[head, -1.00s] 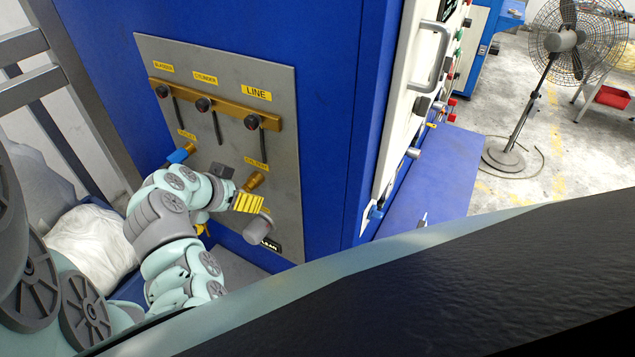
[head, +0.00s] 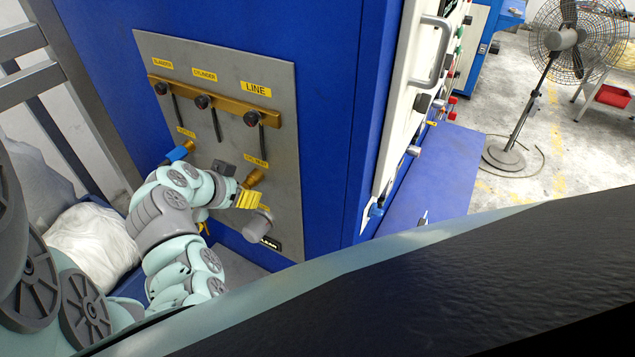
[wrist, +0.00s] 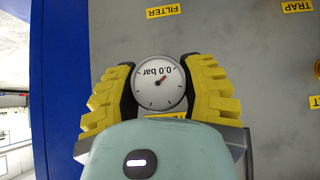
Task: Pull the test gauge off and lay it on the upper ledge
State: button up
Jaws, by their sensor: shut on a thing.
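The test gauge (wrist: 160,84) shows in the wrist view as a round white dial with a red needle, reading 0.0 bar upside down. My gripper (head: 247,200) has its yellow padded fingers closed on both sides of it.
A brass bar (head: 228,105) with three black-knobbed levers crosses the upper panel. A brass fitting (head: 253,178) and a grey cylinder (head: 257,225) are close to my gripper. A blue-handled valve (head: 178,154) is to the left. A blue surface (head: 450,165) extends at right.

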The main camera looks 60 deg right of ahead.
jog(key=shift+c, duration=1.3)
grip_shut()
jog(key=shift+a, duration=0.15)
jog(key=shift+s+a+b, duration=0.15)
jog(key=shift+a+b, duration=1.65)
jog(key=shift+a, duration=0.55)
